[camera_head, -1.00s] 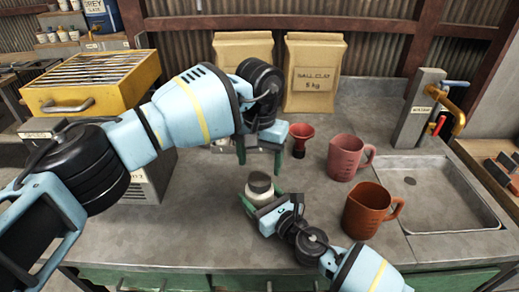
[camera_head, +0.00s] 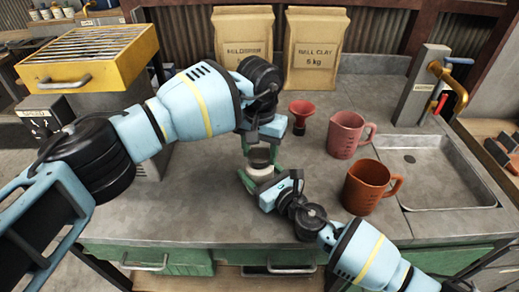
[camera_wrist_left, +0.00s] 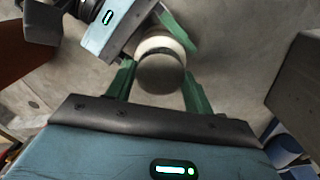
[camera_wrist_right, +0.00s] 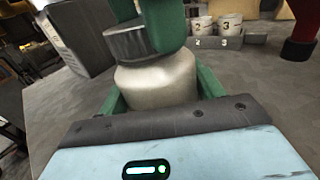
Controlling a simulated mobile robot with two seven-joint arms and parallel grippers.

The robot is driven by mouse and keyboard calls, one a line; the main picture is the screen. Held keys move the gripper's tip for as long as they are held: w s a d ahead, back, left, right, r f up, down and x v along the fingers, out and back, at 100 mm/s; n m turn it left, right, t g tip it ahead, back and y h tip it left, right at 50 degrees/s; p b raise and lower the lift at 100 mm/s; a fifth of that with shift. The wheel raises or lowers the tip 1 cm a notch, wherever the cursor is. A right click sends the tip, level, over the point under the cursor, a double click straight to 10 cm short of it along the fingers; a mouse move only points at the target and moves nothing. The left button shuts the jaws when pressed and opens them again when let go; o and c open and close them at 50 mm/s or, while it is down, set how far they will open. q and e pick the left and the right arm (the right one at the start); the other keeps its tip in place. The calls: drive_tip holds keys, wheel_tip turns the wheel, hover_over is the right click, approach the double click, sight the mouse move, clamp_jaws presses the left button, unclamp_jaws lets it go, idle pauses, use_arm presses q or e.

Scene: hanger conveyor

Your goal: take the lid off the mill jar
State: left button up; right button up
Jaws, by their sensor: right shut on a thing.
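The mill jar (camera_head: 261,171) is a pale, squat jar standing upright on the grey worktop, with a dark grey lid (camera_wrist_left: 160,74) on top. My right gripper (camera_head: 266,177) is shut on the jar's body, its green fingers on either side; the body also shows in the right wrist view (camera_wrist_right: 155,82). My left gripper (camera_wrist_left: 159,92) points down over the jar from above. Its green fingers are apart, one on each side of the lid, with visible gaps in the left wrist view. In the right wrist view a left finger hides part of the lid (camera_wrist_right: 128,43).
A sink (camera_head: 440,172) lies further right. Paper clay bags (camera_head: 314,50) stand behind.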

use_arm(q)
drive_tip(key=shift+c, duration=0.9)
drive_tip(key=n, duration=0.6)
drive_tip(key=shift+n, duration=0.3)
use_arm(e)
drive_tip(key=shift+f, duration=0.1)
use_arm(q)
drive_tip(key=n, duration=1.2)
drive_tip(key=shift+n, duration=0.3)
drive_tip(key=n, duration=0.4)
drive_tip(key=shift+r+n, duration=0.1)
drive_tip(key=shift+n, duration=0.2)
drive_tip(key=n, duration=2.3)
drive_tip(key=shift+n, duration=0.3)
drive_tip(key=n, duration=0.6)
drive_tip(key=shift+r+n, duration=0.1)
drive_tip(key=shift+n, duration=0.3)
